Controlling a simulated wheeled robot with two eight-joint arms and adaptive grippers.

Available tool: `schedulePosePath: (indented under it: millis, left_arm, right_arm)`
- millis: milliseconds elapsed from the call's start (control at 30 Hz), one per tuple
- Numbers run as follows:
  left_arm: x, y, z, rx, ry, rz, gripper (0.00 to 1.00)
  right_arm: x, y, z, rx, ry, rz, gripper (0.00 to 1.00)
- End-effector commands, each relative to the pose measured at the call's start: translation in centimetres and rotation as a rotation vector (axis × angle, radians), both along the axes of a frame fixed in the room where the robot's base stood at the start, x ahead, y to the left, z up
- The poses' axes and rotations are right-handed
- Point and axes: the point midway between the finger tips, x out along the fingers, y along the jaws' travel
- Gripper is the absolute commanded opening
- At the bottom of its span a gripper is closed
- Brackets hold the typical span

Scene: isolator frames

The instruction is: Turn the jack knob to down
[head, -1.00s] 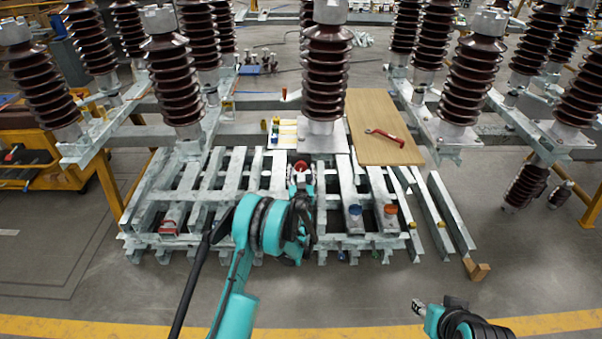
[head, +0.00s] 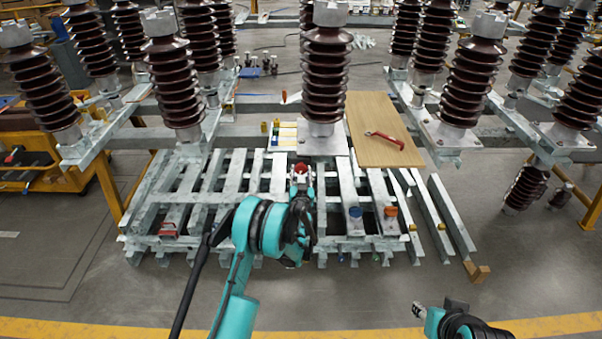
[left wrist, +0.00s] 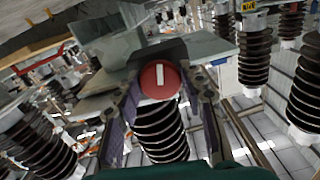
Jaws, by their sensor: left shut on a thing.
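The red round knob (head: 301,167) stands at the back middle of the metal slatted frame in the head view. In the left wrist view the knob (left wrist: 148,82) faces the camera, with a white bar mark that runs nearly upright in that picture. My left gripper (head: 301,178) is at the knob, and its fingers lie on both sides of it, shut on it. The fingers also show in the left wrist view (left wrist: 163,95). My right gripper (head: 418,309) is low at the right, away from the frame, and its jaws are too small to judge.
A blue knob (head: 355,212) and an orange knob (head: 390,211) sit on the frame to the right. A red-handled tool (head: 385,138) lies on a wooden board (head: 365,105). Tall brown insulators (head: 326,75) rise behind the knob. The floor in front is clear.

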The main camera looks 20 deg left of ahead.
Motion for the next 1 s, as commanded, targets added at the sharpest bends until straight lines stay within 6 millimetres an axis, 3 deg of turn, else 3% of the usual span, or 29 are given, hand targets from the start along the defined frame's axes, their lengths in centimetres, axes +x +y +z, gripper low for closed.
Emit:
schedulePosePath:
  millis: [1000]
  left_arm:
    - [-0.03, 0.18, 0.12, 0.883, 0.254, 0.000, 0.11]
  right_arm:
    - [0.00, 0.00, 0.00, 0.000, 0.000, 0.000, 0.38]
